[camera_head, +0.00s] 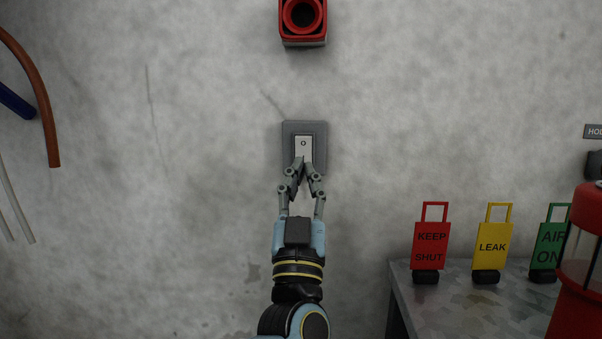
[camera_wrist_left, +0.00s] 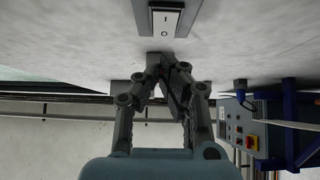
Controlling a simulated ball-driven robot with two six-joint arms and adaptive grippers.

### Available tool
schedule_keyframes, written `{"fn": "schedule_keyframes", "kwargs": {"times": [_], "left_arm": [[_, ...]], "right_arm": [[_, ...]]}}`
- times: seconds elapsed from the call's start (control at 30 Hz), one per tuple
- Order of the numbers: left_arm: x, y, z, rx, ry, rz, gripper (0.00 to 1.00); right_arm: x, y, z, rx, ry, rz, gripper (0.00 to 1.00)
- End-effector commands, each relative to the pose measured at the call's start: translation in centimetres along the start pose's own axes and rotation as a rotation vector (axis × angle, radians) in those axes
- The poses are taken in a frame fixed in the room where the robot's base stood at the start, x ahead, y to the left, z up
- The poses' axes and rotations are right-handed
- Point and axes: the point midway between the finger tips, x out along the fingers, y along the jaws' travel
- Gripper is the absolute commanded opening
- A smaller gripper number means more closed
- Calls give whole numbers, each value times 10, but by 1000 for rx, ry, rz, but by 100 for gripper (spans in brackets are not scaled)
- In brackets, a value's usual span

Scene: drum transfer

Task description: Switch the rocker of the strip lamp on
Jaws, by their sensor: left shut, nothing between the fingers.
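The white rocker (camera_head: 304,146) sits in a grey switch plate (camera_head: 320,133) on the wall, in the middle of the head view. An O mark shows on its upper part; its lower part is hidden by my left gripper. My left gripper (camera_head: 302,161) points up at it with fingertips shut together and empty, over the rocker's lower end. In the left wrist view the rocker (camera_wrist_left: 165,19) shows at the top with I and O marks, and the left gripper (camera_wrist_left: 160,65) is in front of it. Contact cannot be told. My right gripper is not in view.
A red square fixture (camera_head: 302,41) with a round opening is above the switch. A bench (camera_head: 400,300) at right bears red (camera_head: 430,240), yellow (camera_head: 493,244) and green (camera_head: 549,240) tags. Hoses (camera_head: 45,115) hang at left. The wall around the switch is clear.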

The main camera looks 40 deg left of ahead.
Motion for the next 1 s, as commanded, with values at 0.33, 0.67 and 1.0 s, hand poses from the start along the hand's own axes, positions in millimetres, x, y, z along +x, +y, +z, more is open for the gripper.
{"fn": "schedule_keyframes", "kwargs": {"times": [0.33,0.67,1.0], "left_arm": [[-56,0,13,3,-7,1,0],[-94,0,19,2,-3,1,0],[-96,0,19,1,-2,1,0]], "right_arm": [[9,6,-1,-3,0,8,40],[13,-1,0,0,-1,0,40],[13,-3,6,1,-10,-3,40]]}}
